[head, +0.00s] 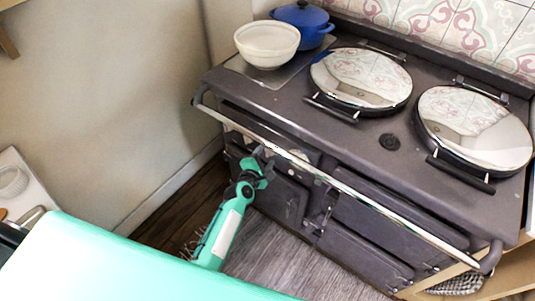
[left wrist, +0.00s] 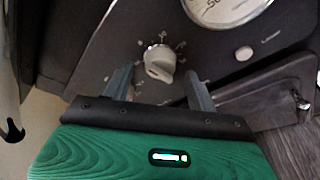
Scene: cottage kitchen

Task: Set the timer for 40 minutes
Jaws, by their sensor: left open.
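The timer knob (left wrist: 159,60) is a small light grey dial on the dark front panel of the range cooker (head: 290,120), with small white marks around it. In the left wrist view it lies between the two fingers of my left gripper (left wrist: 158,74), which is open and pointed at it. I cannot tell whether the fingers touch it, and the marks are too small to read. In the head view my left gripper (head: 262,160) is at the cooker's upper left front, below the rail. It hides the knob there. My right gripper is not in view.
A round white gauge (left wrist: 225,8) and a small pale button (left wrist: 243,53) sit right of the knob. A metal rail (head: 330,180) runs along the cooker's front. A cream bowl (head: 267,45) and blue pot (head: 301,22) stand on top beside two lidded hotplates (head: 360,77).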

